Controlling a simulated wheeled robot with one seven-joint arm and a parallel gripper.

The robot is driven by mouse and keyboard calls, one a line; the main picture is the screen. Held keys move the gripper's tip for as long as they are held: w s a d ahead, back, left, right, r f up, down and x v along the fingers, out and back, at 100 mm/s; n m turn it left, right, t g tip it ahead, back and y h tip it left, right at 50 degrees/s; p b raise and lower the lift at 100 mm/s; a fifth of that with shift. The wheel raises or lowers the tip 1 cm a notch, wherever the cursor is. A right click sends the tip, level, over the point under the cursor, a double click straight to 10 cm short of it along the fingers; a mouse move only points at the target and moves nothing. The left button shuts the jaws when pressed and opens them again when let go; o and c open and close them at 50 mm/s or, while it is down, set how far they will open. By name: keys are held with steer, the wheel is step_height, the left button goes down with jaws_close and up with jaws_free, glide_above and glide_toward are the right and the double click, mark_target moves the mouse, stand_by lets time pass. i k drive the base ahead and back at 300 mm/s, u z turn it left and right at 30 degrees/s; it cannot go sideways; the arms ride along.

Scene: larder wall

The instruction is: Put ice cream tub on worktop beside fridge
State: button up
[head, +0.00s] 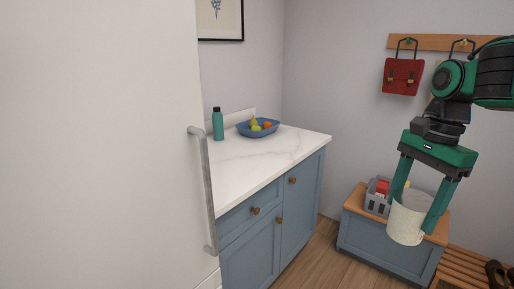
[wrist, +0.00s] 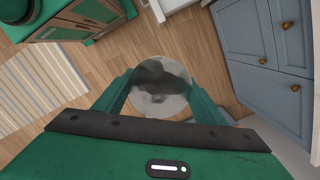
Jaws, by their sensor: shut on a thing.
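The ice cream tub (head: 408,219) is a pale cream cylinder at the lower right of the head view. My gripper (head: 412,208) is shut on its sides and holds it upright in the air. The tub's round grey top (wrist: 161,87) shows between the fingers in the wrist view. The worktop (head: 270,155) is white marble on blue cabinets, left of the gripper and apart from the tub. The fridge (head: 100,150) is the large white front at the left, with a grey vertical handle (head: 204,190).
A teal bottle (head: 218,125) and a blue fruit bowl (head: 258,128) stand at the worktop's back. Its front and right are clear. A blue bench (head: 380,246) with a grey crate (head: 377,197) stands behind the tub. A red bag (head: 402,77) hangs on the wall.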

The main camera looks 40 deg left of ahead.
mark_target(220, 172)
steer(key=z, duration=0.05)
steer(key=i, duration=2.4)
steer(key=u, duration=1.9)
steer(key=i, duration=1.4)
steer(key=u, duration=0.8)
